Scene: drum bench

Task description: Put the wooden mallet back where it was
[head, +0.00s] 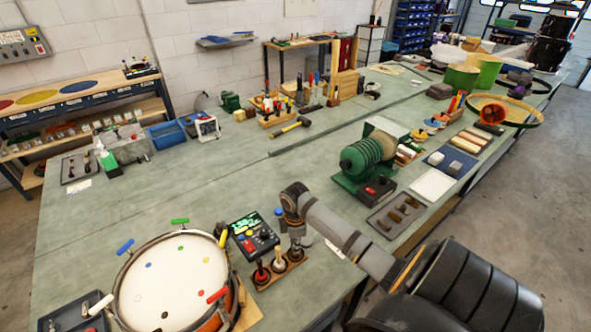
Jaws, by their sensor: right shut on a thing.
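My right gripper (297,244) points down over the right end of a small wooden rack (268,286) near the front edge of the bench. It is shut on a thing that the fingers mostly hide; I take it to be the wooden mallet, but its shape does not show. The held thing is at or just above the rack's right place; I cannot tell whether it is seated. A red-and-black tool (261,271) and a cream-handled tool (279,261) stand upright in the rack to its left. My left gripper is not in view.
A control box (252,238) stands close behind the rack. A drum (172,283) with coloured keys is to the left. A green ribbed machine (366,165) and a grey tray (397,215) are to the right. The bench middle (220,180) is clear.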

